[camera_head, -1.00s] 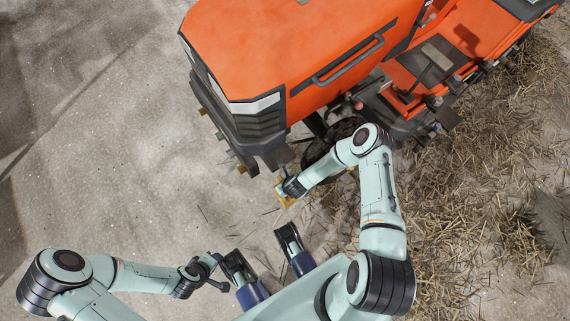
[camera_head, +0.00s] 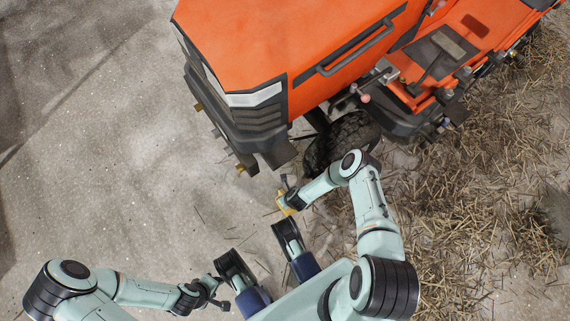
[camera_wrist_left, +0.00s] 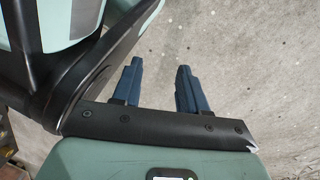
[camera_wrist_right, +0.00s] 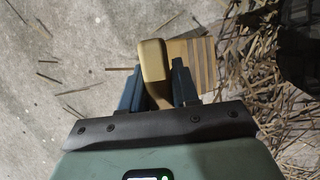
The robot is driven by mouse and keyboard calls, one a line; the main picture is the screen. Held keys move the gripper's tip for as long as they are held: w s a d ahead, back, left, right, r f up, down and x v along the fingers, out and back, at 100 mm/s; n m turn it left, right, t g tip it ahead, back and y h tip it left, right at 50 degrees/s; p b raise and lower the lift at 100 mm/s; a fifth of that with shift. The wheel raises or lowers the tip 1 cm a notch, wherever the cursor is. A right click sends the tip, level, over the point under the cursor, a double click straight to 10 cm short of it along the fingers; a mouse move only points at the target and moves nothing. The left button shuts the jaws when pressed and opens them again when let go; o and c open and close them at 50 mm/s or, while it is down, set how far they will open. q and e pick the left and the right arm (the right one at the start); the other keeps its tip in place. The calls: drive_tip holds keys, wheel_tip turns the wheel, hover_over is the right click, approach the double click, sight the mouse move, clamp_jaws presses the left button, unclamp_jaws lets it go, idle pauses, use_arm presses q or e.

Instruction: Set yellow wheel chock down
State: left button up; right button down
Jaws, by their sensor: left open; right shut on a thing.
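The yellow wheel chock (camera_head: 286,206) is at my right gripper, in front of the orange tractor's front wheel (camera_head: 340,140). In the right wrist view, the chock (camera_wrist_right: 196,60) shows a ribbed face and a raised rounded end. My right gripper (camera_wrist_right: 158,86) is shut on that raised part, with one blue finger on each side. In the head view the right gripper (camera_head: 291,197) is low, near the ground; whether the chock touches the ground is unclear. My left gripper (camera_wrist_left: 160,75) is open and empty; in the head view it is at the lower left (camera_head: 218,290).
The orange tractor (camera_head: 290,50) fills the top of the head view, with its front bumper (camera_head: 250,130) just beyond my right gripper. Straw (camera_head: 470,210) covers the ground at right. Bare concrete ground (camera_head: 110,150) lies open at left.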

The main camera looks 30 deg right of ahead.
use_arm(q)
drive_tip(key=shift+s+f, duration=0.1)
drive_tip(key=shift+s, duration=0.15)
use_arm(e)
drive_tip(key=shift+w+f, duration=0.1)
drive_tip(key=shift+f, duration=0.1)
drive_tip(key=shift+f, duration=0.1)
drive_tip(key=c, duration=0.8)
unclamp_jaws()
drive_tip(key=shift+c, duration=0.2)
use_arm(q)
drive_tip(key=shift+s+f, duration=0.1)
